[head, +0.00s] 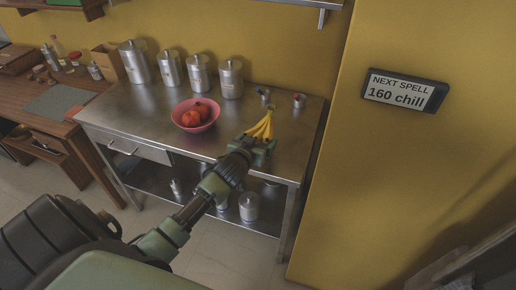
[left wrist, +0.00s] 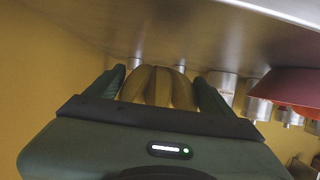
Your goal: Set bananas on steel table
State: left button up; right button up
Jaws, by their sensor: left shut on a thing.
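A bunch of yellow bananas (head: 263,126) is at the right part of the steel table (head: 150,112), over its top. My left gripper (head: 260,143) is shut on the bananas from the front side. In the left wrist view, the bananas (left wrist: 158,88) sit between the two green fingers (left wrist: 160,84), and the steel tabletop (left wrist: 215,35) appears in the upper part of the picture, close to them. I cannot tell whether the bananas touch the tabletop. My right gripper is not in view.
A pink bowl (head: 188,127) with red fruit stands left of the bananas. Several steel canisters (head: 230,80) line the back of the table. A wooden desk (head: 25,95) is at the left, a yellow wall at the right.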

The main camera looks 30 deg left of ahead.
pick_arm(q)
jog(key=shift+f, duration=1.7)
jog(key=o, duration=1.8)
jog(key=shift+f, duration=0.2)
jog(key=shift+r, duration=0.25)
jog(key=shift+s+d, duration=0.15)
jog(key=shift+s, duration=0.25)
jog(key=v, duration=1.1)
jog(key=shift+s+r, duration=0.1)
